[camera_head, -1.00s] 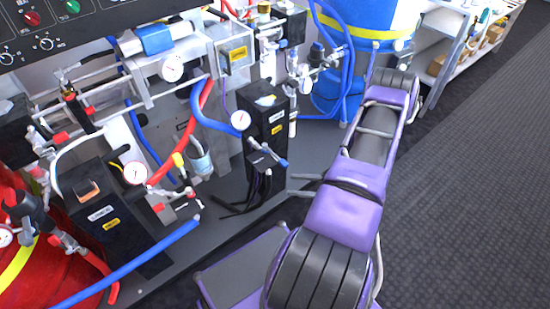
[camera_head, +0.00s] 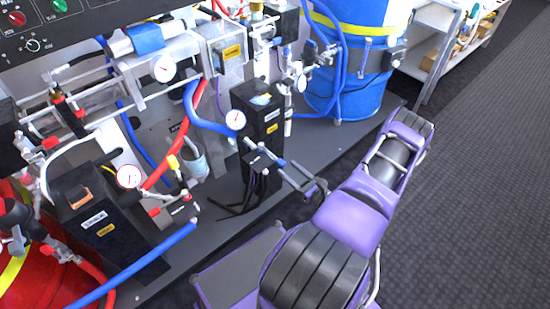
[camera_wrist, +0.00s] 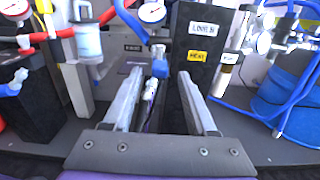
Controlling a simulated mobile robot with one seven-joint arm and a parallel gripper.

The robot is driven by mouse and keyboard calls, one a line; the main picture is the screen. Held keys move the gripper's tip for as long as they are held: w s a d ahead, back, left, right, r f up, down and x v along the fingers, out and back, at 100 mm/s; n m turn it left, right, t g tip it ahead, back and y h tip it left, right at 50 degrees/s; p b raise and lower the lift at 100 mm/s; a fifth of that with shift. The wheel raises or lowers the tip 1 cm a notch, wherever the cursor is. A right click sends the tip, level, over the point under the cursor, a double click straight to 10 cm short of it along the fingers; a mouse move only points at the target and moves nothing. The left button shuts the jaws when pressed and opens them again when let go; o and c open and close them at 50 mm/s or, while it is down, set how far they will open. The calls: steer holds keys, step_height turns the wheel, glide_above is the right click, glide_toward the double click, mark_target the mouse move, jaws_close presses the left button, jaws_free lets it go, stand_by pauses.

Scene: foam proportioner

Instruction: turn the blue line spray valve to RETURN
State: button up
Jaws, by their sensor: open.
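A small valve with a blue part (camera_wrist: 160,66) and a thin silver stem below it is at the front of the black heater block (camera_wrist: 198,55). I take it to be the blue line spray valve. It also shows at the block's lower front in the head view (camera_head: 264,160). My gripper (camera_wrist: 163,74) is open. Its two long fingers point at the block, and the valve appears between them in the wrist view. In the head view my gripper (camera_head: 288,177) is at the block's lower right front. I cannot tell whether the fingers touch the valve. Its handle setting is unclear.
A pressure gauge (camera_head: 235,120) and a blue hose (camera_head: 205,121) are close above the valve. Black cables (camera_head: 247,195) hang below. A blue drum (camera_head: 345,90) stands behind with looped blue hoses. A red-hose valve group (camera_head: 180,190) is at left. Open floor lies right.

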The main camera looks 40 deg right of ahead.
mark_target(279, 162)
steer(key=w, duration=0.8)
steer(key=shift+a+b, duration=0.3)
steer(key=shift+a, duration=0.05)
jaws_close()
stand_by(0.9)
